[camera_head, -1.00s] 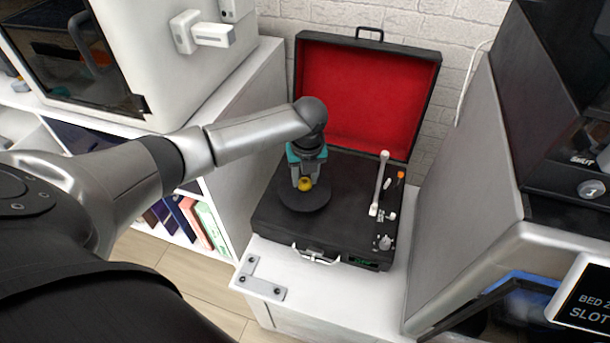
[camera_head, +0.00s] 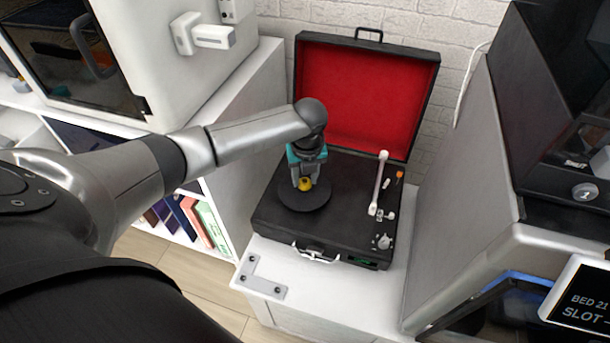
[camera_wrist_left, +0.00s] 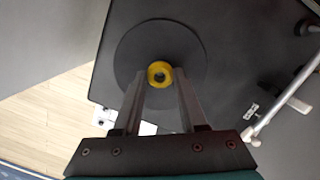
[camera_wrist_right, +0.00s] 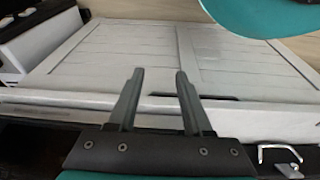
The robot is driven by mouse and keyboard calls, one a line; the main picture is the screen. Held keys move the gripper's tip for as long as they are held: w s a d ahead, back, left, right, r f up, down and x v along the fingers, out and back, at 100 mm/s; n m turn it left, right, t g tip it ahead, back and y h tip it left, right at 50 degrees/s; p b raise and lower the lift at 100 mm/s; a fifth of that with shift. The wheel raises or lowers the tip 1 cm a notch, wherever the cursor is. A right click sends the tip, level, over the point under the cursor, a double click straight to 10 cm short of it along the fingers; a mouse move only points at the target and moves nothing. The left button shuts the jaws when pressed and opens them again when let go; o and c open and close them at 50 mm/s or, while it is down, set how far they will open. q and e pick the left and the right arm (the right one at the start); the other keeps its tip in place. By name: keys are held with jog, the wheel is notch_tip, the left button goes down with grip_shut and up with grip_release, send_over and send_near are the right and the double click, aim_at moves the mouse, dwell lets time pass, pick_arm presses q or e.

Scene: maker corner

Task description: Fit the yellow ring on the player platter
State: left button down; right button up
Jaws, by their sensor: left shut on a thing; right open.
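The yellow ring (camera_head: 305,185) is held between the fingertips of my left gripper (camera_head: 304,184), over the middle of the round dark platter (camera_head: 316,202). In the left wrist view the ring (camera_wrist_left: 160,74) sits at the platter's centre (camera_wrist_left: 190,50), with a finger on each side and a dark hole in its middle. I cannot tell whether the ring rests on the platter or hangs just above it. The record player (camera_head: 344,217) is an open black case with a red-lined lid. My right gripper (camera_wrist_right: 159,72) is open and empty in the right wrist view, outside the head view.
The white tonearm (camera_head: 379,183) stands right of the platter, near small knobs. The raised lid (camera_head: 357,95) is behind. A white cabinet (camera_head: 240,150) is at the left and a grey machine (camera_head: 465,190) at the right. A pale panelled surface (camera_wrist_right: 110,55) lies beyond my right gripper.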

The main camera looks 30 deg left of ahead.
pick_arm(q)
jog(key=shift+f+b, duration=0.35)
jog(key=shift+f, duration=0.25)
jog(key=c, duration=0.7)
grip_release()
jog(key=shift+c, duration=0.2)
